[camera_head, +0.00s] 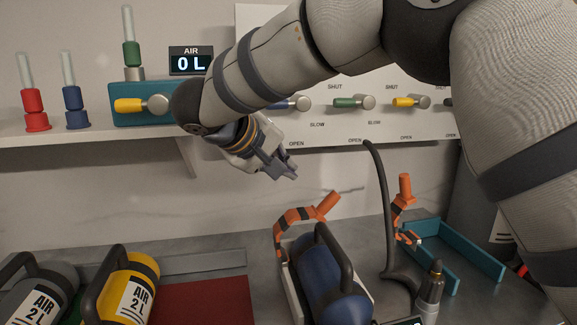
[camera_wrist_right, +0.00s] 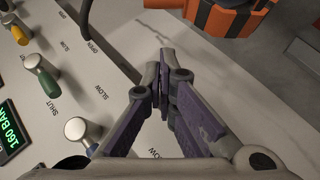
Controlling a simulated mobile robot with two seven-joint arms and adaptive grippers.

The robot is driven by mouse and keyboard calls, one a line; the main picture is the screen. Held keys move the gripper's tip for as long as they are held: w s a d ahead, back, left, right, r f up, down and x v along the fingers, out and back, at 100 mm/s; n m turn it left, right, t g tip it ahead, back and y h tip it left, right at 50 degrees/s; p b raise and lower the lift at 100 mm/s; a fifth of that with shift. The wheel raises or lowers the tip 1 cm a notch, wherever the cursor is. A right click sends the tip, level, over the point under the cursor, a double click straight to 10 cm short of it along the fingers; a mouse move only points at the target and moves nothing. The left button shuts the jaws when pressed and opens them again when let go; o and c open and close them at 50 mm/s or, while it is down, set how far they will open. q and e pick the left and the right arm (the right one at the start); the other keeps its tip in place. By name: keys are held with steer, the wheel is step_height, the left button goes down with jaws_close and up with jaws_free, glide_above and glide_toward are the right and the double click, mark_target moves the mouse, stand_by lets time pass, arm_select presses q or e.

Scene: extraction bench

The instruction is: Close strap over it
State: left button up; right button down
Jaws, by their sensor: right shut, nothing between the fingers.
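A blue bottle (camera_head: 328,280) with a dark handle lies in a pale cradle (camera_head: 298,292) on the bench. An orange and black strap (camera_head: 291,221) arches up at the cradle's back left and ends in an orange tab. A second orange strap piece with an upright handle (camera_head: 404,190) stands at the right of the bottle. No strap is seen lying across the bottle. My right gripper (camera_head: 284,172) is shut and empty, above and behind the bottle near the wall panel. In the wrist view its fingertips (camera_wrist_right: 164,62) meet, with orange and black strap parts (camera_wrist_right: 226,14) beyond. My left gripper is not in view.
A yellow bottle (camera_head: 130,288) and a grey bottle (camera_head: 40,292) lie at the left beside a red mat (camera_head: 215,300). A dark hose (camera_head: 383,210) rises right of the bottle. A teal tray (camera_head: 455,250) stands right. Valve knobs (camera_head: 352,102) line the panel.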

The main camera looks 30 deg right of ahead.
steer(key=d+f, duration=0.1)
steer(key=d, duration=0.1)
steer(key=d+f, duration=0.2)
steer(key=w+d+f, duration=0.1)
steer(key=d+f, duration=0.1)
steer(key=shift+d+f+p, duration=0.15)
steer(key=shift+d+p, duration=0.2)
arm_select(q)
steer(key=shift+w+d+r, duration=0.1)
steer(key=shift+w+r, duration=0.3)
arm_select(e)
steer(key=shift+d+f, duration=0.2)
steer(key=shift+f, duration=0.25)
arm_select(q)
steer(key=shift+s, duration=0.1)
arm_select(e)
steer(key=shift+f, duration=0.1)
